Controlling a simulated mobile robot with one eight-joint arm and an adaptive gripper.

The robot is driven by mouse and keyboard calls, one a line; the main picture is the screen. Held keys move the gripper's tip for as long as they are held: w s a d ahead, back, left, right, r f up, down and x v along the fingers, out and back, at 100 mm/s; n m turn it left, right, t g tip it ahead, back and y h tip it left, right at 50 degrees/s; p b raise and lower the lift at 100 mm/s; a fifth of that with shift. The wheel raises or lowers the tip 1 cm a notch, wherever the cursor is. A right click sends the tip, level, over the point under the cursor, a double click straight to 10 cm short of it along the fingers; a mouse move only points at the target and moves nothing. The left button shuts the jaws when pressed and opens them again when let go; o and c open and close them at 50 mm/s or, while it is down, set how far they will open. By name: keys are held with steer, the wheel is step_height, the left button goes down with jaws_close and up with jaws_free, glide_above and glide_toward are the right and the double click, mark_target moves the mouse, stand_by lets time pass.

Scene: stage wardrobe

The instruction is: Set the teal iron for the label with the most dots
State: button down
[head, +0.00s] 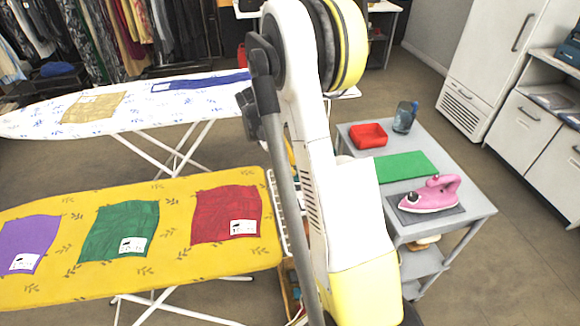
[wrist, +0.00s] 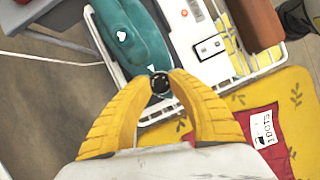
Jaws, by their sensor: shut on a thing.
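The teal iron (wrist: 135,38) rests on a white rack at the end of the yellow board. Its small black dial (wrist: 159,83) sits between my yellow fingertips, and my gripper (wrist: 161,84) is shut on it. A small white pointer mark shows on the iron just above the dial; the dial's own marks are too small to read. In the head view my arm hides the iron. Purple (head: 28,240), green (head: 112,228) and red (head: 222,205) cloths lie on the yellow board (head: 60,285), each with a white label. The dots cannot be read clearly.
A white flowered board (head: 130,112) stands behind. The grey cart (head: 468,205) at right holds a pink iron (head: 432,195), a green mat (head: 405,167), a red tray (head: 368,136) and a blue jug (head: 405,117). A brown block (wrist: 253,22) lies near the teal iron.

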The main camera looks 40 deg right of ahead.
steer(key=m, duration=0.2)
steer(key=m+g+y, duration=0.1)
steer(key=m, duration=0.1)
steer(key=shift+d+m+y, duration=0.1)
steer(key=shift+m+y, duration=0.2)
steer(key=shift+m+y+p, duration=0.4)
steer(key=shift+m+y, duration=0.2)
steer(key=shift+m, duration=1)
steer(key=c, duration=1.1)
jaws_free()
steer(key=shift+c, duration=0.2)
steer(key=shift+w, duration=0.1)
steer(key=v, duration=1.2)
steer(key=shift+d, duration=0.15)
